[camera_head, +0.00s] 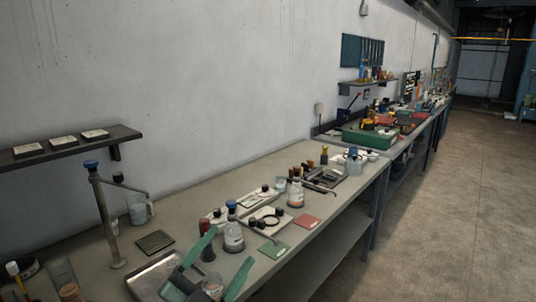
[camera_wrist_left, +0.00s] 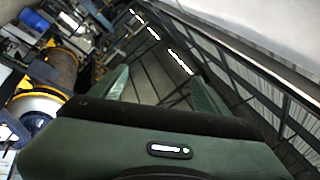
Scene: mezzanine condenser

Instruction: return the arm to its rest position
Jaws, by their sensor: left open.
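My left gripper (camera_head: 232,245) shows at the bottom of the head view as two green fingers spread apart over the near part of the bench. It is open, with nothing seen held between the fingers. In the left wrist view its green fingers (camera_wrist_left: 160,88) stand apart, with the distant room behind them. From the head view I cannot tell how high it is above the bench. My right gripper is not in view.
The long bench (camera_head: 330,168) runs along the wall. Near the fingers are a blue-capped bottle (camera_head: 233,236), a metal tray (camera_head: 155,278) and a green card (camera_head: 273,248). A tap post (camera_head: 106,215) stands at left, below a wall shelf (camera_head: 75,148). The floor (camera_head: 470,210) at right is clear.

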